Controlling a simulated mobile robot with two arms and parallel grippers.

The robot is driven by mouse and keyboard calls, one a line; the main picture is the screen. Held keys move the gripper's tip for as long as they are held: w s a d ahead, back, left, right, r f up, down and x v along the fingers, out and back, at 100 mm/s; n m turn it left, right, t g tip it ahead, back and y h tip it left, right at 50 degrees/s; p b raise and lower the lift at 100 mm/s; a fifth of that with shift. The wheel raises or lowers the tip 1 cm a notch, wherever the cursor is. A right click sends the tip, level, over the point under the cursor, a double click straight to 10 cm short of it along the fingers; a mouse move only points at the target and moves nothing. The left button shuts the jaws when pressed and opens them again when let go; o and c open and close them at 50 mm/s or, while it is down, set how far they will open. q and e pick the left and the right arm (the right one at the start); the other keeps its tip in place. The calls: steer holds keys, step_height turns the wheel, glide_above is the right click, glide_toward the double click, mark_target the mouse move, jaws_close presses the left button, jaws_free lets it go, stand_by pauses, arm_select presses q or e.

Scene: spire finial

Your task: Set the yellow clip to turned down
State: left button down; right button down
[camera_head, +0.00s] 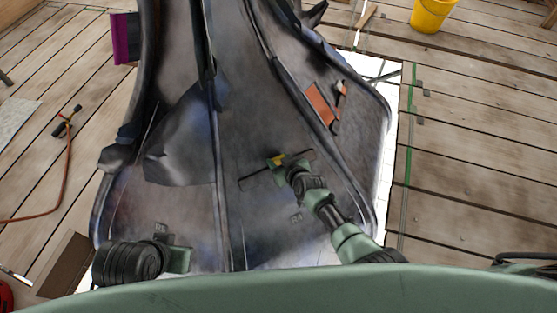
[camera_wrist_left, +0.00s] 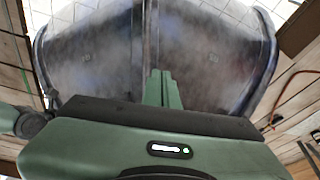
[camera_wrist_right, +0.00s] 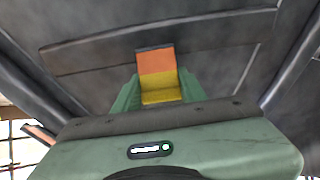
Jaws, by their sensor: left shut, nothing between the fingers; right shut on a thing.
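The yellow clip (camera_head: 278,159) is on the dark metal panel of the spire (camera_head: 245,125), at a thin dark seam. In the right wrist view the clip (camera_wrist_right: 160,92) stands between my right fingertips, with an orange part (camera_wrist_right: 155,61) directly beyond it. My right gripper (camera_wrist_right: 158,94) is shut on the yellow clip; it also shows in the head view (camera_head: 280,163). I cannot tell the clip's exact angle. My left gripper (camera_wrist_left: 163,80) is shut and empty, over the lower part of the spire; its arm shows at the lower left of the head view.
An orange plate (camera_head: 321,104) is on the spire's right side. A raised ridge (camera_head: 220,150) runs down the spire's middle. A yellow bucket (camera_head: 431,14) stands on the plank floor (camera_head: 480,140) at the upper right. A torch with a hose (camera_head: 67,122) lies at left.

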steer(key=c, duration=0.8)
jaws_free()
steer(key=shift+s+d+r, duration=0.1)
steer(key=shift+s+r, duration=0.1)
steer(key=shift+s, duration=0.05)
arm_select(q)
steer(key=s+f+p+x, duration=0.1)
steer(key=p+x, duration=0.3)
steer(key=x, duration=0.8)
steer(key=shift+s+f+g, duration=0.2)
steer(key=shift+s+g, duration=0.2)
steer(key=shift+s, duration=0.4)
arm_select(e)
steer(key=shift+v, duration=3.6)
arm_select(q)
steer(key=shift+d, duration=0.15)
